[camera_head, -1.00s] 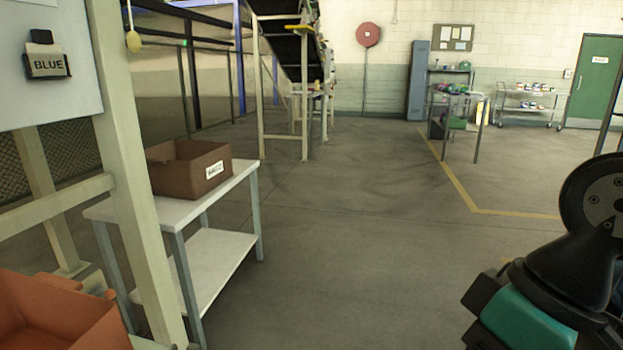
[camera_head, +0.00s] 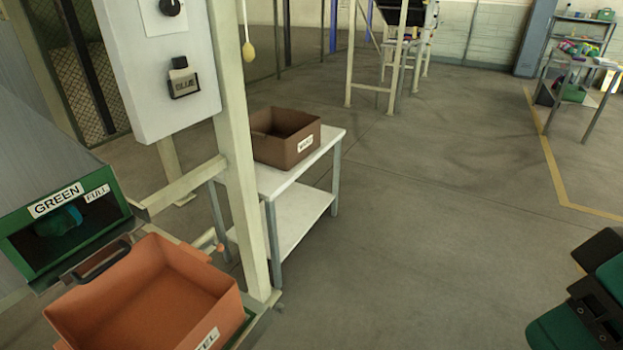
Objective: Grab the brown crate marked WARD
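The brown crate (camera_head: 276,139) sits upright on a white-topped metal table (camera_head: 325,146) left of centre. It is open at the top, and a white label with small dark lettering is on its front; I cannot read the lettering surely. The post beside the table stands close to its left side. My gripper is not clearly in view; only dark and teal parts of my arm show at the lower right, well apart from the crate. Nothing holds the crate.
An orange crate (camera_head: 150,295) and a green bin marked GREEN and FULL (camera_head: 70,217) are at the lower left. A pale post (camera_head: 236,150) and a panel marked BLUE (camera_head: 162,65) stand before the table. Open floor (camera_head: 430,220) lies right of it.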

